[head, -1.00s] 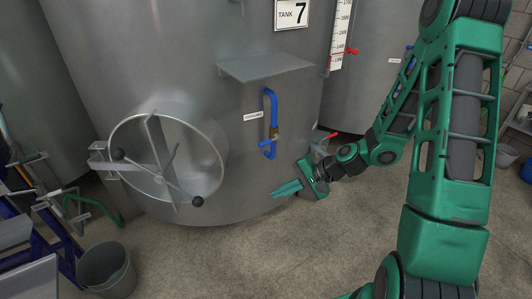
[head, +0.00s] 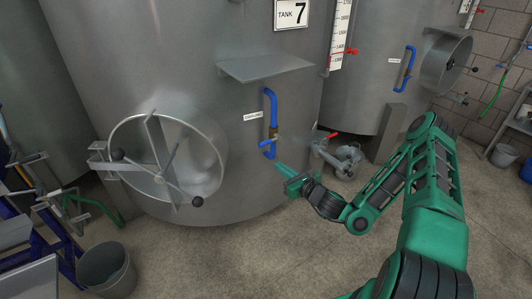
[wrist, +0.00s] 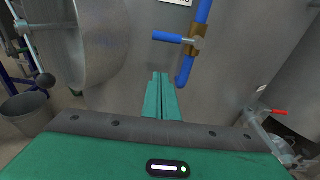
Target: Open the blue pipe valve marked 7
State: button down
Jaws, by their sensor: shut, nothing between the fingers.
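Tank 7 (head: 190,60) carries a blue pipe (head: 272,105) on its front, beside a small label whose text I cannot read fully. A brass valve body (head: 274,133) sits low on the pipe, with a short blue lever (head: 266,142) pointing left. In the wrist view the brass body (wrist: 196,38) and the blue lever (wrist: 168,37) show clearly, the lever lying across the upright pipe. My gripper (head: 279,169) is shut and empty. It is just below the lever and apart from it; in the wrist view its fingertips (wrist: 160,76) are below the lever.
A round manway door (head: 165,165) with a spoked handle juts out at left. A grey shelf (head: 265,67) sticks out above the pipe. A red-handled outlet valve (head: 330,136) stands at right. A bucket (head: 107,268) is on the floor.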

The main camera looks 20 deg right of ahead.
jog(key=shift+d+f, duration=0.1)
dwell(0.3)
jog(key=w+a+r, duration=0.2)
jog(key=w+a, duration=0.1)
jog(key=w, duration=0.5)
jog(key=shift+w+r, duration=0.25)
jog(key=shift+w, duration=0.1)
dwell(0.4)
